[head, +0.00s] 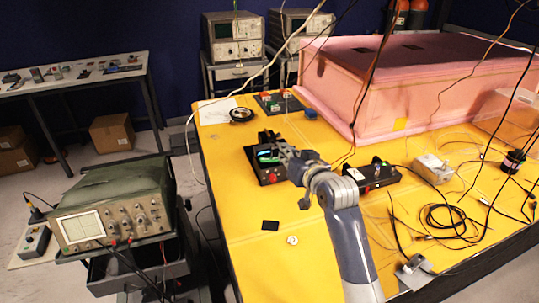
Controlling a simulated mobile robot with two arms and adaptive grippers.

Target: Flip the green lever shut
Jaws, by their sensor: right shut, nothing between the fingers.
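A small black box (251,154) stands on the yellow table top, left of the middle. A green part (264,156), which looks like the lever, shows on its top, with a red knob (272,177) on its front. How far the lever is tilted is too small to tell. My right gripper (274,146) reaches in from the lower right, shut and empty, at the box's right side by the green part. It hides part of the box, and I cannot tell whether it touches the lever. My left gripper is not in view.
A second black box (374,176) stands right of my right wrist. Another dark panel (279,103) and a round dial (241,114) lie behind. A pink foam block (415,75) fills the back right. Loose black cables (450,218) lie at right. The front left table is mostly clear.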

